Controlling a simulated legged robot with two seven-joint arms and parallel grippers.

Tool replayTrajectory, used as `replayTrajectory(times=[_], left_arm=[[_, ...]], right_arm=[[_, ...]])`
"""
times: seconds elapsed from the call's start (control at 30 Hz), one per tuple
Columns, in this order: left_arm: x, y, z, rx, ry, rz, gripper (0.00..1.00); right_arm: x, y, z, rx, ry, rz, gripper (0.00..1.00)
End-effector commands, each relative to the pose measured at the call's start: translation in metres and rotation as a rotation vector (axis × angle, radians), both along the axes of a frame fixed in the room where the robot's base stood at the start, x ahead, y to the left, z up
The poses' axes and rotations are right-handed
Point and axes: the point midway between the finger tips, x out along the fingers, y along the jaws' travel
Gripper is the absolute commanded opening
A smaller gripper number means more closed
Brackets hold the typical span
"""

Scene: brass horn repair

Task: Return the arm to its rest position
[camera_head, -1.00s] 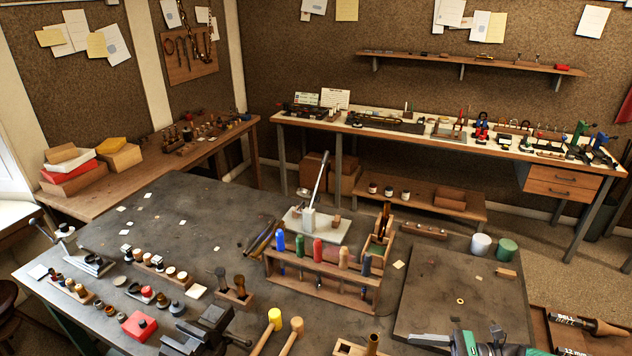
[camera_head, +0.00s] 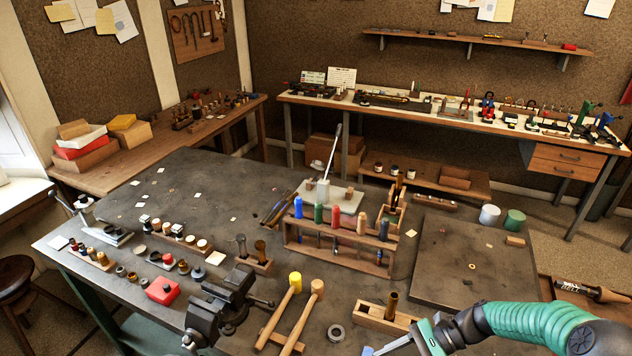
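My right arm (camera_head: 535,322), with a green sleeve and dark joints, comes in from the lower right corner. It reaches left over the near edge of the workbench (camera_head: 330,270). My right gripper (camera_head: 385,346) is at the bottom edge, just in front of a wooden block holding a brass tube (camera_head: 391,306). One grey finger with a pale tip shows; the rest is cut off by the frame, so I cannot tell its opening. Nothing is visibly held. My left gripper is not in view.
Two mallets (camera_head: 294,283), a metal ring (camera_head: 336,333) and a dark vise (camera_head: 222,302) are left of the gripper. A wooden tool rack (camera_head: 335,252) stands behind. A dark mat (camera_head: 465,265) lies behind the arm, mostly clear. An open wooden box is at right.

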Motion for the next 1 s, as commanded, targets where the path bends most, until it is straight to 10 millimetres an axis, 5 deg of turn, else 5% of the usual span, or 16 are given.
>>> replayTrajectory(times=[0.13, 0.27, 0.53, 1.0], left_arm=[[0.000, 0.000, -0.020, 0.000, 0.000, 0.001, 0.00], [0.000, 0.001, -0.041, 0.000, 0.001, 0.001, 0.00], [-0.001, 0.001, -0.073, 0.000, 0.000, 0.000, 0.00], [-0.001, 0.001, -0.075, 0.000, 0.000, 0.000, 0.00]], right_arm=[[-0.033, 0.007, -0.028, -0.251, -0.140, 0.206, 0.47], [-0.064, -0.007, -0.045, -0.519, -0.363, 0.471, 0.47], [-0.101, -0.030, -0.033, -0.870, -0.897, 0.963, 0.47], [-0.104, -0.030, -0.030, -0.895, -0.965, 1.014, 0.47]])
